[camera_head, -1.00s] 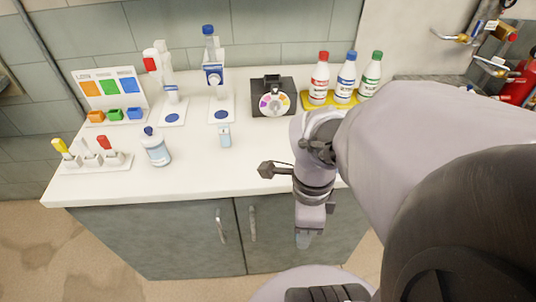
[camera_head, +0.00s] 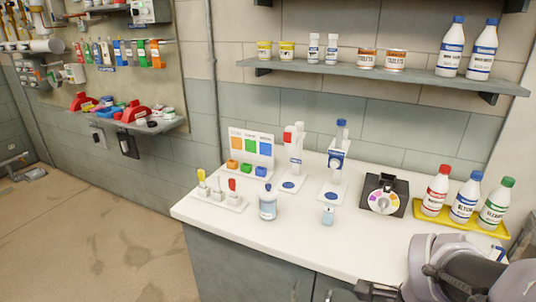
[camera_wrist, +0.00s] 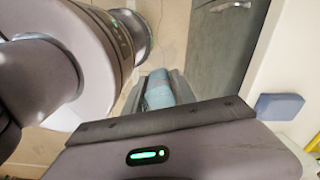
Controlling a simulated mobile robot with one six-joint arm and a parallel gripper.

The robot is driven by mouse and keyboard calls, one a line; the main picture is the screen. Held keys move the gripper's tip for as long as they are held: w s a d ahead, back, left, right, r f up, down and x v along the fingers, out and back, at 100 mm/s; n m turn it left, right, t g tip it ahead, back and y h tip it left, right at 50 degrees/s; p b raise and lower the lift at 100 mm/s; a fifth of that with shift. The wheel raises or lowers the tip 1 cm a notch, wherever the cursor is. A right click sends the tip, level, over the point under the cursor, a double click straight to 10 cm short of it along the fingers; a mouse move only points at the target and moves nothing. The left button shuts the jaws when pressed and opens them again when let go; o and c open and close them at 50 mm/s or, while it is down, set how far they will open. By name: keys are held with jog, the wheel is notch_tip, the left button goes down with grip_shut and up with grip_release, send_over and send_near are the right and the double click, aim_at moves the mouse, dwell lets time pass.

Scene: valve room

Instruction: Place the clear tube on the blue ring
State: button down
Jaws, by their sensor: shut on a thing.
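My gripper (camera_wrist: 163,88) is shut on a pale blue, see-through cylinder, which looks like the clear tube (camera_wrist: 159,92), in the wrist view. Its far end shows between the fingers; the rest is hidden. In the head view only part of my arm shows at bottom right, and the fingertips and tube are out of frame. Two white stands on the counter each carry a round blue mark on the base: a left blue mark (camera_head: 289,185) and a right blue mark (camera_head: 331,195). I cannot tell which is the blue ring.
A shelf (camera_head: 380,74) hangs above. The counter's front left is clear.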

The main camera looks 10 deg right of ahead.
jog(key=w+a+f+n, duration=0.5)
jog(key=w+n, duration=0.4)
jog(key=n, duration=0.1)
jog(key=w+a+f+n, duration=0.5)
jog(key=w+n, duration=0.4)
jog(key=n, duration=0.2)
jog(key=shift+a, duration=0.5)
jog(key=shift+r, duration=0.1)
